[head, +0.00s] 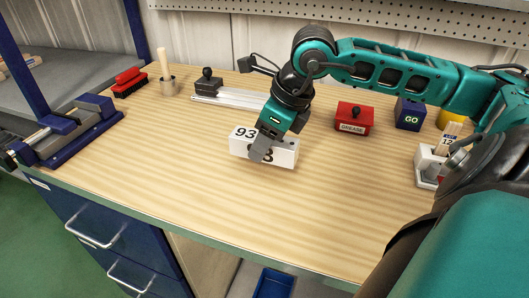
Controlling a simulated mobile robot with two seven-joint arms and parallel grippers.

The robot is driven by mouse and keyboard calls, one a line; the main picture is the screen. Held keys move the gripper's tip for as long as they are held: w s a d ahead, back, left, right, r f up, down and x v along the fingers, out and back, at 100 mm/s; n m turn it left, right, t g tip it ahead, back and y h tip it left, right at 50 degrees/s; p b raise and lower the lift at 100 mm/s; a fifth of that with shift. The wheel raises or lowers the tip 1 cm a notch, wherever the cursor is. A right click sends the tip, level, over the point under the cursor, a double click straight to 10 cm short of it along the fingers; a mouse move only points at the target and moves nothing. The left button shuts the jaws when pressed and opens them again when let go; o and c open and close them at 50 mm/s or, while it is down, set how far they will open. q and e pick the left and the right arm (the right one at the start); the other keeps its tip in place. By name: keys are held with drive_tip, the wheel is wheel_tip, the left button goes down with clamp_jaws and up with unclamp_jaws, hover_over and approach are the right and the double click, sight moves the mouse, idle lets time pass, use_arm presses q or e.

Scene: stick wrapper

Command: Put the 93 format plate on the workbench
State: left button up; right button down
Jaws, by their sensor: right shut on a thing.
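The 93 format plate (286,153) is a white block with black "93" markings. It is at the middle of the wooden workbench (190,150). My right gripper (263,146) reaches down over it from above and is shut on it. A finger covers part of the front marking. The plate looks level and is at or very close to the bench top; I cannot tell whether it touches. My left gripper is not in view.
Behind are a metal slide with a dark knob (240,97), a red grease box (353,119) and a blue GO block (410,115). A white holder (428,166) stands right. The front bench is clear.

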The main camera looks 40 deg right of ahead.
drive_tip(key=shift+f, duration=1.75)
drive_tip(key=shift+f+b, duration=0.15)
drive_tip(key=shift+b, duration=0.25)
drive_tip(key=c, duration=0.5)
unclamp_jaws()
